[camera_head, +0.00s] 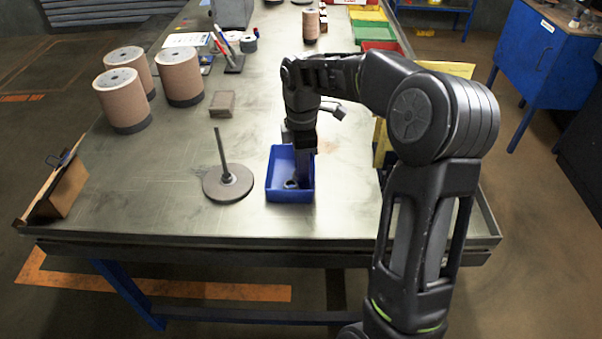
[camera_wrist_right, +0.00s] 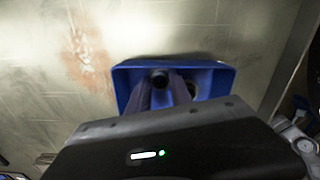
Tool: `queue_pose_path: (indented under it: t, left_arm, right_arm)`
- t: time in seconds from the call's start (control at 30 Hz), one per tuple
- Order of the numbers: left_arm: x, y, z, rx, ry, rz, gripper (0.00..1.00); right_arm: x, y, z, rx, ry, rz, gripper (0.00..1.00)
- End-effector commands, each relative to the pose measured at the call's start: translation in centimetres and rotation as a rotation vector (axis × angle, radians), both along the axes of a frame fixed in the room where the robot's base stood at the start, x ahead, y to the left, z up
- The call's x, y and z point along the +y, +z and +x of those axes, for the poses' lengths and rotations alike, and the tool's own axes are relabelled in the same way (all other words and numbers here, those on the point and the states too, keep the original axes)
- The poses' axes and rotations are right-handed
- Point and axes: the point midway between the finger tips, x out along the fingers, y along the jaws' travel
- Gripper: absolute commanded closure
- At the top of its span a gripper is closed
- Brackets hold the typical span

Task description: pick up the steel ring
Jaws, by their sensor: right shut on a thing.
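A small dark steel ring (camera_head: 291,184) is low in the blue bin (camera_head: 271,176) on the table. My right gripper (camera_head: 303,178) reaches down into the bin from above and is shut on the ring. In the right wrist view, the two fingers (camera_wrist_right: 168,92) go down into the blue bin (camera_wrist_right: 220,80), with a dark round end (camera_wrist_right: 160,77) between their tips. The gripper body hides the near part of the bin there. My left gripper is not in view.
A round base with an upright rod (camera_head: 228,178) stands left of the bin. A grey-brown block (camera_head: 222,104) lies behind it. Several abrasive rolls (camera_head: 122,98) stand at the left. A cardboard holder (camera_head: 60,190) is at the left edge. The front middle of the table is clear.

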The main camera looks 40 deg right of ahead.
Motion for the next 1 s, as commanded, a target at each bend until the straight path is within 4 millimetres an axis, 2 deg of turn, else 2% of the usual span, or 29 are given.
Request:
queue_pose_path:
  t: [0.3,0.47,0.57,0.9,1.0]
  left_arm:
    - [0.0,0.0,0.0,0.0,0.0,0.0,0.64]
    - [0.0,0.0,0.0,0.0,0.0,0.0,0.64]
    - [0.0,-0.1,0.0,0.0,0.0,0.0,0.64]
    - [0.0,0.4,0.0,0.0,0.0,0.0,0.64]
    - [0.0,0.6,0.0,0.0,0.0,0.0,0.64]
  right_arm:
    - [0.0,-0.1,-0.1,0.003,0.0,0.0,1.0]
    - [0.0,0.8,0.0,0.001,0.0,0.0,1.0]
    - [0.0,2.2,0.0,-0.001,0.0,0.0,1.0]
    - [0.0,8.8,0.0,-0.001,0.001,0.0,1.0]
    - [0.0,9.7,0.0,0.0,0.0,0.0,1.0]
